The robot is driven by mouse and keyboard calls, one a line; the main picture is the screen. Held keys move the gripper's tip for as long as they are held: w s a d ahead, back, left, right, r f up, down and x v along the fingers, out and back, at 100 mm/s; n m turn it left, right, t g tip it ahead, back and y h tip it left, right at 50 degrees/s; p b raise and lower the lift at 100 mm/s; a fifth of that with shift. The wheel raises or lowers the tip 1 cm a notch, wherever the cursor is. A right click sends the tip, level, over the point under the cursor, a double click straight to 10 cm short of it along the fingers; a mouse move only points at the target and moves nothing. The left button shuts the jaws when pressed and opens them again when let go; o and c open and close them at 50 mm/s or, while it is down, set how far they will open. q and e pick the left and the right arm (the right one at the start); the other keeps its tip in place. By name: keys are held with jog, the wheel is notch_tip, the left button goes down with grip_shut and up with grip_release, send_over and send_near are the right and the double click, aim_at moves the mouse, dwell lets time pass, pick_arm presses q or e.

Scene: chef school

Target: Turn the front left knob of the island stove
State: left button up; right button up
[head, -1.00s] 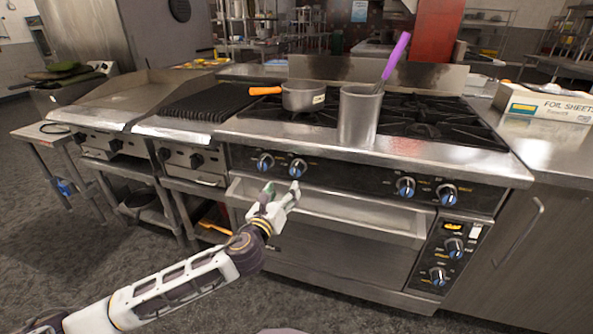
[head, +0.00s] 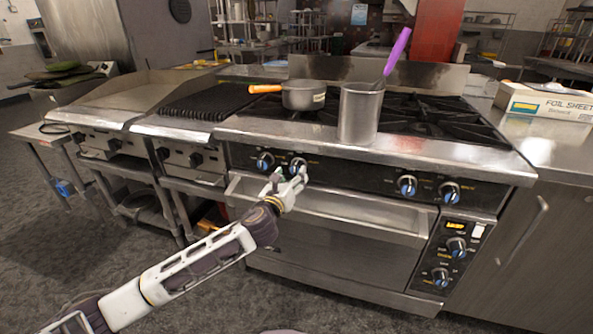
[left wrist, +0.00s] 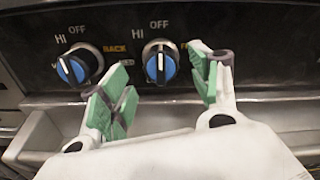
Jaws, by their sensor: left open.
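The stove's front panel (head: 335,175) carries two blue-faced knobs at its left end. The left one (head: 265,161) shows whole in the left wrist view (left wrist: 78,66), with a label "BACK" to its right. The second knob (head: 298,164) also shows in the left wrist view (left wrist: 160,63); the label to its right starts with "F" and is partly hidden. My left gripper (head: 290,176) is open and empty, just below and in front of the second knob. In the wrist view its green-padded fingers (left wrist: 162,72) stand either side of that knob, with no contact visible. My right gripper is not in view.
An oven handle ledge (head: 330,205) runs below the knobs, close under my gripper. A pot with an orange handle (head: 303,95) and a tall metal pot (head: 358,115) with a purple-handled utensil (head: 397,52) stand on the stove. More knobs (head: 407,186) are at right.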

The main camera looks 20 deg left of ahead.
aim_at(294, 171)
pick_arm(q)
jog(key=shift+w+b, duration=0.4)
jog(key=shift+w, duration=1.15)
jog(key=shift+w+d+b, duration=0.1)
jog(key=shift+w+b, duration=0.25)
jog(key=shift+w, duration=1)
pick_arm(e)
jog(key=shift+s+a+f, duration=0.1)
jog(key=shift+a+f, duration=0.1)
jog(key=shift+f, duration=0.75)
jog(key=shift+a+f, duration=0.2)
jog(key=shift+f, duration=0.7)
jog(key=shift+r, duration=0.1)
pick_arm(q)
jog(key=shift+c, duration=0.7)
jog(key=c, duration=0.9)
jog(key=shift+o, duration=0.2)
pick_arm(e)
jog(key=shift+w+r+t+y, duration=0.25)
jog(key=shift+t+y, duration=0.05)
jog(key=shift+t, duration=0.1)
